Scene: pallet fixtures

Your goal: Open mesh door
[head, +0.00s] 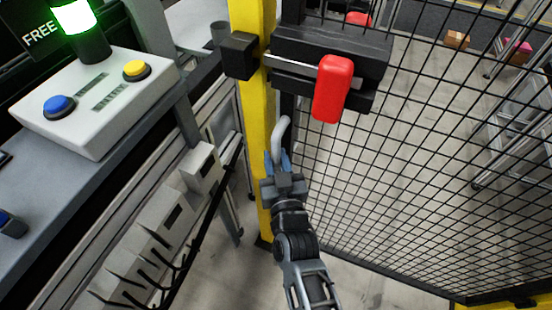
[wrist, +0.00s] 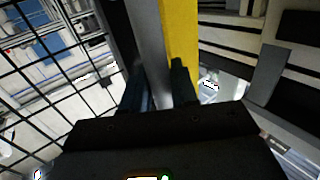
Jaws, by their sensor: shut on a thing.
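The black mesh door (head: 420,150) fills the right of the head view, beside a yellow post (head: 254,110). A black latch block (head: 340,50) with a red handle (head: 332,88) sits high on the door. Its thin metal rod reaches left towards a black box (head: 238,55) on the post. Below the latch is a grey curved pull handle (head: 281,132). My gripper (head: 277,160) is shut on the lower part of this handle. In the wrist view, my gripper (wrist: 158,85) has a grey bar (wrist: 148,40) between its fingers, with the yellow post to the right. The exact contact is hidden.
At the left, a white control box (head: 95,105) with blue and yellow buttons and a lit green lamp (head: 74,18) stands on a grey bench. White bins (head: 165,225) hang below it. Behind the mesh are a ladder (head: 515,130), boxes and clear floor.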

